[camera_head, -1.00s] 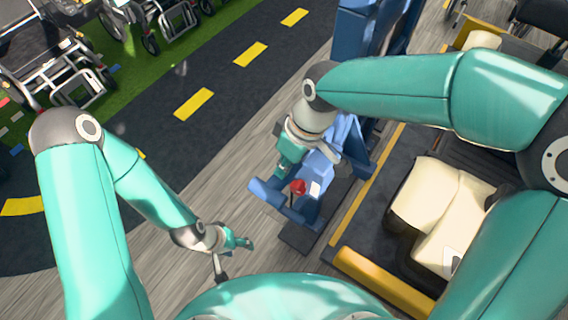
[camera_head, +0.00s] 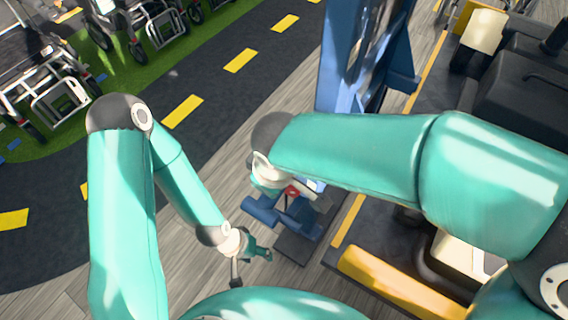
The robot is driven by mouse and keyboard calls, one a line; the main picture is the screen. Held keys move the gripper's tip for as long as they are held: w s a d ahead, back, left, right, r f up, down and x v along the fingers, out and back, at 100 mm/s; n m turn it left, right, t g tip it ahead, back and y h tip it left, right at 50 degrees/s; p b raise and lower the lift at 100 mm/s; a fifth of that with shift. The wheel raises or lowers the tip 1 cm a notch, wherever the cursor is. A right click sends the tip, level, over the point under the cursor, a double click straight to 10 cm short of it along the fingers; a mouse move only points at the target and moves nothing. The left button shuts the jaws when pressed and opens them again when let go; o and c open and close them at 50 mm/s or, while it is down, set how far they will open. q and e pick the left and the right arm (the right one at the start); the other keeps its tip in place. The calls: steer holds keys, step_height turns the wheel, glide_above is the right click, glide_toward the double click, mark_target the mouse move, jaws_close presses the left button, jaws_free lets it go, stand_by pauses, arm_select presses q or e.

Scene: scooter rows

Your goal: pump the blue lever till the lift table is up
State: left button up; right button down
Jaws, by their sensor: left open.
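A blue post (camera_head: 345,75) stands beside the dark platform, with a blue bar-like part (camera_head: 262,211) and a small red part (camera_head: 291,191) low at its near side. I cannot tell for sure which blue part is the lever. The platform with a yellow edge (camera_head: 385,283), which seems to be the lift table, lies right of the post. My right gripper (camera_head: 268,186) is at the low blue part, largely hidden by its own wrist and arm; its fingers do not show clearly. My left gripper (camera_head: 253,262) is open and empty, below and left of the blue part.
A scooter with a dark body (camera_head: 525,95) and a cream part (camera_head: 483,30) is on the right. Wheelchairs (camera_head: 45,85) stand on green floor at upper left. A dark lane with yellow dashes (camera_head: 240,60) runs between, and bare wood floor lies left of the post.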

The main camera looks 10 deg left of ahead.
step_height(320, 180, down, 2)
steer(key=shift+f+b, duration=0.15)
steer(key=shift+b, duration=0.4)
arm_select(q)
steer(key=shift+d+f+b, duration=0.1)
steer(key=shift+f+b, duration=0.2)
steer(key=shift+f, duration=0.9)
arm_select(e)
steer(key=shift+s+d+f, duration=0.2)
steer(key=shift+f, duration=0.3)
steer(key=shift+r, duration=0.1)
steer(key=p+v, duration=0.2)
steer(key=v, duration=0.1)
steer(key=p+v, duration=0.1)
steer(key=v, duration=0.1)
steer(key=shift+w+a+r, duration=0.15)
steer(key=shift+a, duration=0.2)
arm_select(q)
steer(key=r, duration=0.3)
steer(key=shift+s+r, duration=0.15)
steer(key=shift+s, duration=0.1)
arm_select(e)
steer(key=s+a+v, duration=0.1)
steer(key=v, duration=0.8)
steer(key=shift+s+d+r, duration=0.15)
steer(key=shift+s+d, duration=0.05)
steer(key=shift+s, duration=0.15)
